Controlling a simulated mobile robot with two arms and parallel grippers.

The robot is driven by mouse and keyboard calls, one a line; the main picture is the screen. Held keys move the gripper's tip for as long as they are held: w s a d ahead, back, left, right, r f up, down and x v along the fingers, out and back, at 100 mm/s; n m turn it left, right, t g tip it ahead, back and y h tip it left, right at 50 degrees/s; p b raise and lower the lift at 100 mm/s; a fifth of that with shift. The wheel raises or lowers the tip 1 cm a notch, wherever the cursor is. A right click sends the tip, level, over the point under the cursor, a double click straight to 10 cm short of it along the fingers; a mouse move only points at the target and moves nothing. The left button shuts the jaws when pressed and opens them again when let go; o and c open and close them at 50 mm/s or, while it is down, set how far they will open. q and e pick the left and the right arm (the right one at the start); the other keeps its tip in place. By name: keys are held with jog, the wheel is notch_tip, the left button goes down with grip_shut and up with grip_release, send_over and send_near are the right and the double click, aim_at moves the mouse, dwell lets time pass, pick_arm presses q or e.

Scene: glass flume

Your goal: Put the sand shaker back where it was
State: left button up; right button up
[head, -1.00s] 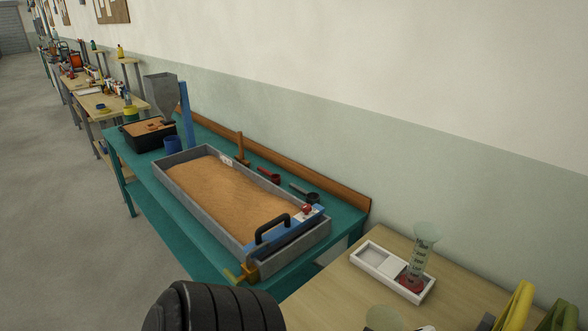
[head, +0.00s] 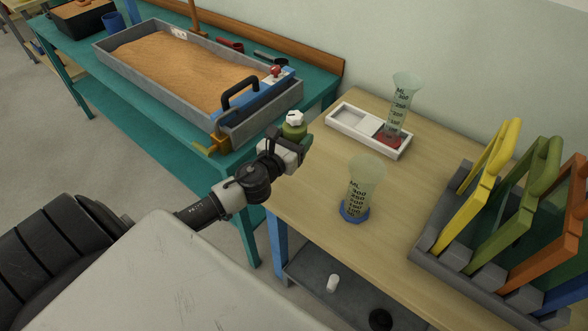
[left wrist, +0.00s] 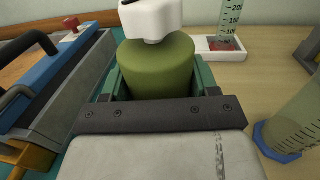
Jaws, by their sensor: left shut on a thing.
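A green sand shaker with a white top (head: 293,128) is held upright in my left gripper (head: 300,143), which is shut on it. In the left wrist view the shaker (left wrist: 156,68) stands between the green fingers, and its lower part is hidden by the gripper. The gripper is over the left edge of the wooden table (head: 310,195), beside the corner of the sand flume. A white two-compartment tray (head: 345,122) lies just beyond it to the right. Its left compartment is empty, and a red-based measuring cylinder (head: 400,100) stands in the right one. My right gripper is not in view.
A blue-based measuring cylinder (head: 362,190) stands on the wooden table right of my gripper. A grey rack (head: 450,245) with coloured frames fills the right side. The sand flume (head: 255,122) with a black handle is at the left. Table between tray and blue-based cylinder is clear.

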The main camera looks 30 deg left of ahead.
pick_arm(q)
notch_tip(320, 180, down, 5)
jog(key=shift+r+b, duration=0.1)
jog(key=shift+b, duration=0.85)
jog(key=shift+f+b, duration=0.3)
jog(key=shift+f, duration=0.3)
notch_tip(320, 180, down, 3)
jog(key=shift+b, duration=0.95)
jog(key=shift+r, duration=0.15)
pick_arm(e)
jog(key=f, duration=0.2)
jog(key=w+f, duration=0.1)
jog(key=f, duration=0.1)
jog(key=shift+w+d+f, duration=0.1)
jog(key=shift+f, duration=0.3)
pick_arm(q)
jog(key=o, duration=1)
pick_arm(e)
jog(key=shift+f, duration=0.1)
